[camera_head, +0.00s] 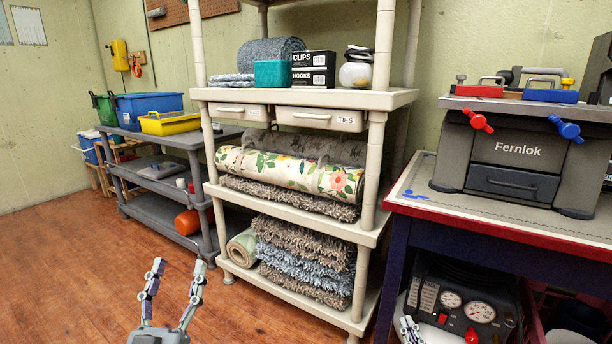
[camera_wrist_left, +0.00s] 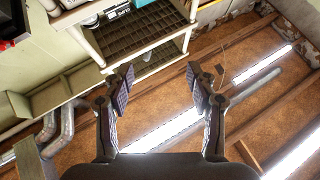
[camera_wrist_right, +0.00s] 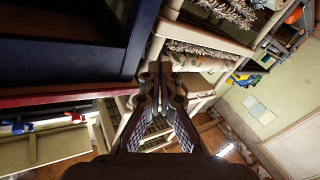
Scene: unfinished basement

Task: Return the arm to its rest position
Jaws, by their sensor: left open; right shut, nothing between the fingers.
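My left gripper (camera_head: 174,285) stands upright over the wooden floor at the bottom of the head view, left of the beige shelf. Its fingers are spread with nothing between them, and it also shows open in the left wrist view (camera_wrist_left: 160,82). My right gripper (camera_head: 408,328) shows only as a small fingertip part at the bottom edge of the head view, in front of the workbench. In the right wrist view (camera_wrist_right: 160,72) its fingers are together and hold nothing. The rest of both arms is hidden.
A beige shelf (camera_head: 300,220) with rolled rugs stands in the middle. A grey shelf (camera_head: 150,133) with bins is at the left. A workbench (camera_head: 490,222) bearing a Fernlok case (camera_head: 516,150) is close at the right, with a gauge unit (camera_head: 462,305) beneath. The wooden floor (camera_head: 60,270) at the left is clear.

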